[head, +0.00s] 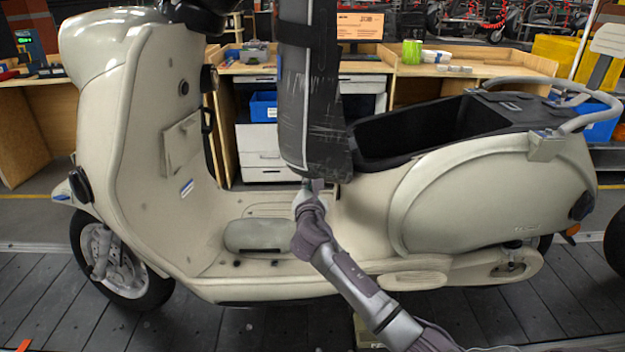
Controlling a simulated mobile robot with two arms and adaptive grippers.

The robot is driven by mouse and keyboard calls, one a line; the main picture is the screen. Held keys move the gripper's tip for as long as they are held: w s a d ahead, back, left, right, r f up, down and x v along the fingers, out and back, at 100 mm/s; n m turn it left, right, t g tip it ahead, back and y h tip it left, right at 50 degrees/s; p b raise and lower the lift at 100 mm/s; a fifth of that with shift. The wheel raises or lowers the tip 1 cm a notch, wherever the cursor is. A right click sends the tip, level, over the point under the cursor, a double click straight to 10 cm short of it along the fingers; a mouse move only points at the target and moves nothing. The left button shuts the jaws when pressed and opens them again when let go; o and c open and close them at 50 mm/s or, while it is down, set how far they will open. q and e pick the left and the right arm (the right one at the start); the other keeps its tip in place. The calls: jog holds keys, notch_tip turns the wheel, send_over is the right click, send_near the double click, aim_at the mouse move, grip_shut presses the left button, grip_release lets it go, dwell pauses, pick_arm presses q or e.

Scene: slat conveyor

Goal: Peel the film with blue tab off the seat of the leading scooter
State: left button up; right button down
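A cream scooter (455,205) stands side-on, front to the left. Its dark seat (318,110) is tipped up on end over the front of the open storage well (430,130). Pale streaks and a glossy sheen show on the seat's face; I cannot tell where a film begins or ends. No blue tab is discernible on the seat. My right arm reaches up from the lower right, and my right gripper (312,184) is at the seat's lower end, apparently touching or very close. Its fingers are too small and partly hidden to read. My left gripper is out of view.
The scooter stands on a dark slat conveyor (40,300). A dark wheel (616,240) shows at the right edge. Wooden workbenches (470,68) with a blue bin (263,107) and a green item (412,52) stand behind. A blue-white label (187,188) is on the leg shield.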

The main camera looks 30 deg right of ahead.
jog(key=s+a+f, duration=0.2)
jog(key=a+f, duration=0.1)
jog(key=a, duration=0.2)
jog(key=shift+b, duration=0.35)
jog(key=shift+f, duration=0.1)
jog(key=s+a+f+b, duration=0.1)
jog(key=s+a+f, duration=0.1)
jog(key=a, duration=0.4)
jog(key=shift+s+a+f+b, duration=0.2)
jog(key=shift+s+f+b, duration=0.1)
jog(key=shift+f, duration=0.6)
jog(key=shift+f, duration=0.1)
